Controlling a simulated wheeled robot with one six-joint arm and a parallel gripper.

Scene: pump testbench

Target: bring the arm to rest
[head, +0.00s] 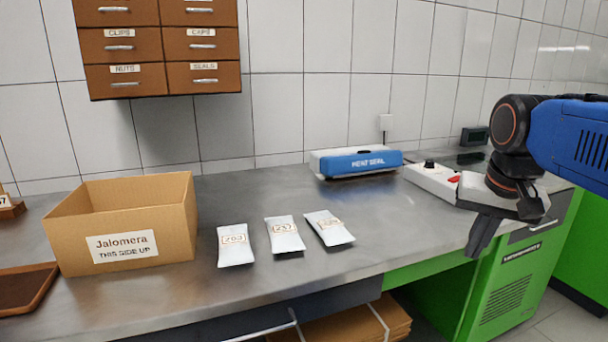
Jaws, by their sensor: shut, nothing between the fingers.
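My gripper (478,248) hangs at the right side of the head view, on the end of my blue and black arm. Its dark fingers point down near the front edge of the steel bench (380,240), and they are together with nothing between them. No object touches the fingers. The gripper covers part of the bench's right end.
An open cardboard box (122,222) stands at the left. Three white pouches (284,235) lie mid-bench. A blue heat sealer (358,163) and a white switch box (432,180) stand behind. A brown tray (25,289) is at far left. Brown drawers (160,45) hang above.

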